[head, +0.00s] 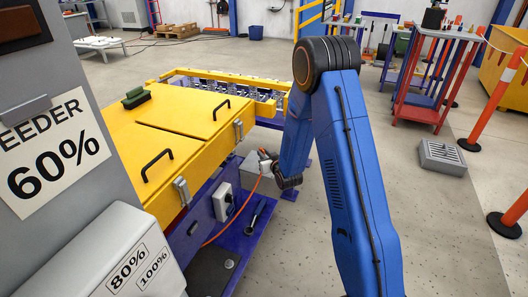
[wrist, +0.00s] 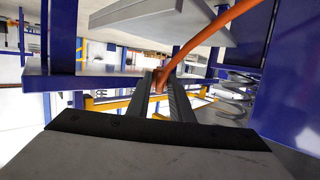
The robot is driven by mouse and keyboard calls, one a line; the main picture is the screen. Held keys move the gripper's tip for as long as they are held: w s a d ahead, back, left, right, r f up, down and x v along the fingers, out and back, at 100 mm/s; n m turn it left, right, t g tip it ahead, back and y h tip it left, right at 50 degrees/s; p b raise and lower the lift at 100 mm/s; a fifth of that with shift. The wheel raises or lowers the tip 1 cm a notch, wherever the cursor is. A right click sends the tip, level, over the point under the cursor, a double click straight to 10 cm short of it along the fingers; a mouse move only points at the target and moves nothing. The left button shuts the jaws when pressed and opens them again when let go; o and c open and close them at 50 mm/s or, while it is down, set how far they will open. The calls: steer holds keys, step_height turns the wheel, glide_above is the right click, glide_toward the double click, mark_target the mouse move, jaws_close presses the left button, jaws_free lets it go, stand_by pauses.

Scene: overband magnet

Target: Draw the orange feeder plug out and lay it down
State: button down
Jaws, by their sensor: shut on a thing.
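My gripper (wrist: 160,84) is shut on the orange feeder plug (wrist: 159,79), of which only a small part shows between the dark ribbed fingers in the wrist view. Its orange cable (wrist: 212,44) rises from there to the upper right. In the head view my gripper (head: 266,160) is beside a pale grey box (head: 251,173) on the near side of the yellow-lidded machine, partly hidden by my arm. The orange cable (head: 231,222) hangs down from it to the lower left. I cannot tell whether the plug is still in a socket.
A grey box with a dark socket (head: 222,202) is on the machine's blue frame (head: 240,232). The yellow lids (head: 178,124) rise close behind. A grey cabinet (head: 70,90) stands at left. The floor (head: 445,235) to the right is mostly clear, with orange posts (head: 490,92).

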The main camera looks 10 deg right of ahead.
steer(key=shift+f, duration=2.25)
steer(key=c, duration=1.5)
jaws_free()
